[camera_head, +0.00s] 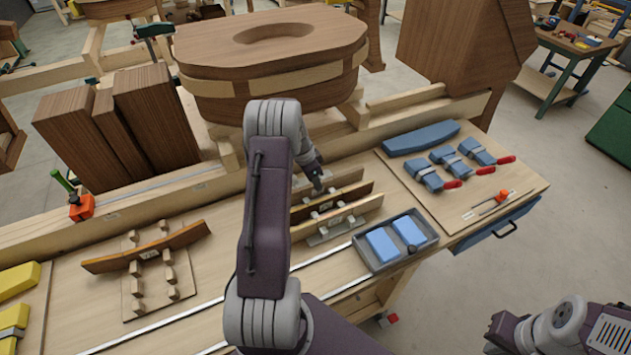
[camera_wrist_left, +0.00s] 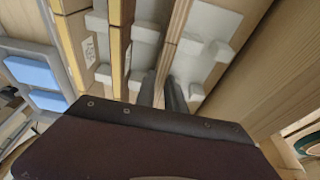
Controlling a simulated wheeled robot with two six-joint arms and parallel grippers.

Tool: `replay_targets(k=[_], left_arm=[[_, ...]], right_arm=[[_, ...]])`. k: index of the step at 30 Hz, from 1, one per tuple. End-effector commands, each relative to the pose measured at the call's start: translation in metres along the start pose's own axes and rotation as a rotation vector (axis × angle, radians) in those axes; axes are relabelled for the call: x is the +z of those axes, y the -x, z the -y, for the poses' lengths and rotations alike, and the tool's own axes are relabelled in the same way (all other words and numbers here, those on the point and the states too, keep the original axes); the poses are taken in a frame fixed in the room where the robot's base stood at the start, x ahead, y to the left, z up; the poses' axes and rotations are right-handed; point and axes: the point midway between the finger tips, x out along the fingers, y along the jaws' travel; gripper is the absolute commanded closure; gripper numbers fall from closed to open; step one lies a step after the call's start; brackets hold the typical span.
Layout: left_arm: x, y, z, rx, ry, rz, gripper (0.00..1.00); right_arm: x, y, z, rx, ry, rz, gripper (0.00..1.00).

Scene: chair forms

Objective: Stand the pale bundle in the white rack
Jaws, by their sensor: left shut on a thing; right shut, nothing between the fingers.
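The pale bundle (camera_wrist_left: 178,38) is a thin stack of strips standing on edge. My left gripper (camera_head: 318,184) is shut on it, and its fingers also show in the left wrist view (camera_wrist_left: 163,92). In the head view the bundle (camera_head: 345,178) is the rearmost of three upright strips, partly behind my arm. The white rack (camera_wrist_left: 205,45) has blocks on both sides of the bundle. The rack (camera_head: 328,236) also shows below the front strip. I cannot tell whether the bundle rests on the rack's base. My right gripper (camera_head: 492,340) is shut and empty at the lower right.
A dark-yellow strip (camera_head: 350,193) and a front strip (camera_head: 345,216) stand in the rack. A grey tray (camera_head: 372,258) with blue blocks sits right of it. A curved strip (camera_head: 190,236) lies across a pegged board at left. A large wooden form (camera_head: 220,60) stands behind.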

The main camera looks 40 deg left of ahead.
Motion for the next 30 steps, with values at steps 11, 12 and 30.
replay_targets(k=[11, 12, 30], left_arm=[[-0.0001, -0.0003, 0.0003, -0.001, 0.0, -0.001, 1.0], [0.0, -0.0007, 0.0002, -0.001, 0.0, -0.001, 1.0], [0.002, -0.0073, 0.0001, 0.0, 0.0, 0.0, 0.72]], right_arm=[[0.0, -0.0005, 0.0, 0.0, 0.0, 0.0, 1.0], [0.0001, -0.001, 0.0, 0.0, 0.0, 0.0, 1.0], [0.0009, -0.0085, -0.0002, 0.0, 0.0, 0.0, 1.0]])
